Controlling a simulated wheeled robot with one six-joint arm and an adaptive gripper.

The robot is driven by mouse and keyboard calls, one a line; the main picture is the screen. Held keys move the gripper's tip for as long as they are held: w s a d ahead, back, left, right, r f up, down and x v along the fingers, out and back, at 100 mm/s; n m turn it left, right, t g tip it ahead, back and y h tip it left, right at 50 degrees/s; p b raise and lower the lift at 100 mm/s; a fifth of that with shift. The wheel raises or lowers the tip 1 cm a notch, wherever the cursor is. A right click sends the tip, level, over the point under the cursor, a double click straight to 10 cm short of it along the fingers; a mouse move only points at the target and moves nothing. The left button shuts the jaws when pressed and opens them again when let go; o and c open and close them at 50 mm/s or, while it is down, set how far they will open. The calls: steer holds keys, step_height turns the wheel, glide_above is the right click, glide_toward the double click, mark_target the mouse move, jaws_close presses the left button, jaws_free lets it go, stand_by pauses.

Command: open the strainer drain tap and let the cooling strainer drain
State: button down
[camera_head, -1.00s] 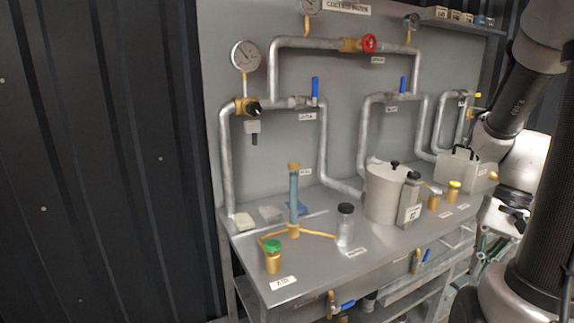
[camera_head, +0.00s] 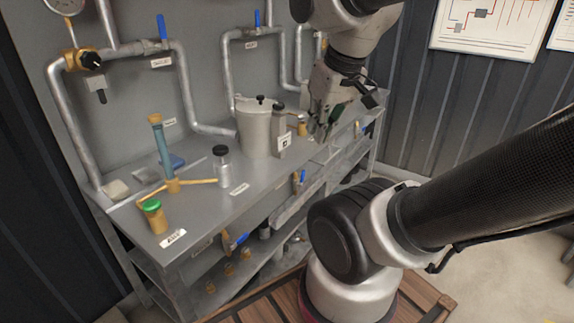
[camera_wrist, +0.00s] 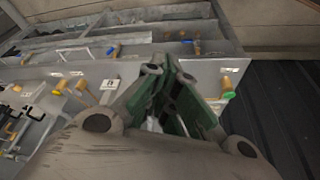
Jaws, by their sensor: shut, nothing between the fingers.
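I cannot tell which is the strainer drain tap. A grey lidded cylindrical pot (camera_head: 256,128) stands on the bench; its label is too small to read, so I cannot tell whether it is the cooling strainer. My gripper (camera_head: 322,132) is shut and empty, over the right part of the bench, right of the pot. In the wrist view, its green-padded fingers (camera_wrist: 168,68) are together and hold nothing.
A clear dark-capped jar (camera_head: 221,166), a green-capped brass fitting (camera_head: 153,216) and a blue upright tube (camera_head: 161,148) stand on the bench (camera_head: 205,206). Pipes rise behind. My arm fills the right foreground. A wooden pallet (camera_head: 432,302) lies on the floor.

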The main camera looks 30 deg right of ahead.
steer(key=d+f+m+g, duration=0.3)
steer(key=d+f+g, duration=0.1)
steer(key=d+f, duration=0.15)
steer(key=m+t+y, duration=0.5)
steer(key=m+t, duration=0.9)
steer(key=m, duration=0.5)
glide_toward(302, 179)
steer(key=s+a+f, duration=0.3)
steer(key=s+f, duration=0.2)
steer(key=w+d+r+t+h, duration=0.25)
steer(key=w+d+h, duration=0.2)
steer(key=d, duration=0.45)
steer(key=w+a+n, duration=0.2)
steer(key=w+a, duration=0.2)
steer(key=w, duration=0.4)
steer(key=shift+w+r, duration=0.15)
steer(key=shift+w, duration=0.25)
